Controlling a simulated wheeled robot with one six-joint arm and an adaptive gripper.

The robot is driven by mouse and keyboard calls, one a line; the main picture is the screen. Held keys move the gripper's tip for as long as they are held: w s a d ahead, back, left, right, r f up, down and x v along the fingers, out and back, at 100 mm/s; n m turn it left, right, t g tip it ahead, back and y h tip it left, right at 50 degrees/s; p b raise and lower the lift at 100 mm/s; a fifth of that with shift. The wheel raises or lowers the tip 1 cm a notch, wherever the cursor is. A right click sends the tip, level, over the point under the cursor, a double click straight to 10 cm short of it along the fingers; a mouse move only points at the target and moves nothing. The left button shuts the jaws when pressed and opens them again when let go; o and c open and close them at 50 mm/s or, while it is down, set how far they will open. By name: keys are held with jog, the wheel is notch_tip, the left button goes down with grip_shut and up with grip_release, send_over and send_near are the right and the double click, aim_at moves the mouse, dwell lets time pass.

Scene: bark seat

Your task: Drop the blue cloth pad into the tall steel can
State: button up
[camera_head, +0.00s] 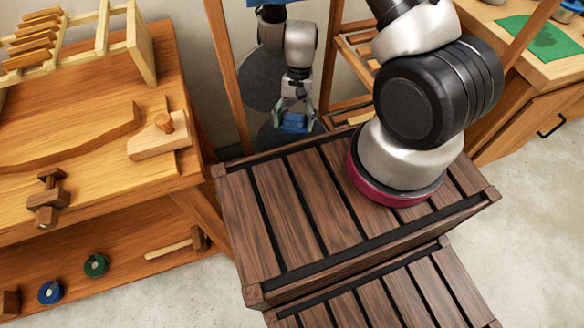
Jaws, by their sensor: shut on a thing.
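My gripper (294,117) points down near the top middle of the head view, between two upright wooden posts. It is shut on the blue cloth pad (292,124), which hangs between the fingertips. The fingers cover part of the pad. I cannot make out the tall steel can in this view. Dark grey round shapes (258,82) show behind and below my gripper, and I cannot tell what they are.
A wooden workbench (75,110) with a rack (75,40) and wooden tools fills the left. Blue (50,292) and green (96,265) rings lie on its lower shelf. A cabinet with a green sheet (540,38) stands at right. Bare floor shows at lower right.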

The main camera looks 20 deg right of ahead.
jog(key=o, duration=1.1)
jog(key=v, duration=1.2)
